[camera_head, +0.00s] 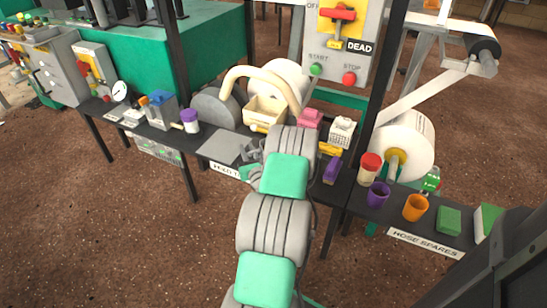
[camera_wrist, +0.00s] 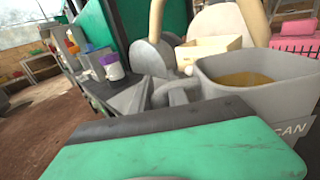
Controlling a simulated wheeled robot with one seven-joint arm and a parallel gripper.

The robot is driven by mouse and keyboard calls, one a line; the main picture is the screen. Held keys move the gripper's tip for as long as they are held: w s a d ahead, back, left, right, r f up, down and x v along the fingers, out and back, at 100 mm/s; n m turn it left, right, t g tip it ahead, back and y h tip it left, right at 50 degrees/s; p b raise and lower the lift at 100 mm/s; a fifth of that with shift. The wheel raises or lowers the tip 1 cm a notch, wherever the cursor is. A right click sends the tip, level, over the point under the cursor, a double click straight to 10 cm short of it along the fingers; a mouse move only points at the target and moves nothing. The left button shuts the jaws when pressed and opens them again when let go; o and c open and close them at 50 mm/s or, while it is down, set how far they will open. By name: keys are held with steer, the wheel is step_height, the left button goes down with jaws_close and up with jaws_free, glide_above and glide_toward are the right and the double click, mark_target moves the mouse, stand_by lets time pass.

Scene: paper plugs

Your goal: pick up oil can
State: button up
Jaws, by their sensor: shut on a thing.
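The oil can (camera_wrist: 245,98) is a grey, open-topped can with brownish oil inside and a label of which "CAN" shows. It fills the right of the wrist view and looks slightly tilted there. A grey loop like a handle (camera_wrist: 172,92) is at its left side. My gripper (camera_wrist: 185,140) is green and dark grey at the bottom of the wrist view, close against the can and shut on it. Its fingertips are hidden. In the head view my arm covers most of the can and gripper.
A cream box (camera_head: 264,111) and a pink basket (camera_head: 309,119) stand behind on the dark bench. A white cup with a purple lid (camera_head: 190,121) is to the left. A red-lidded jar (camera_head: 369,169), purple cup (camera_head: 378,194) and orange cup (camera_head: 415,207) are to the right.

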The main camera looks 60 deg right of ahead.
jaws_close()
steer(key=shift+r, duration=0.1)
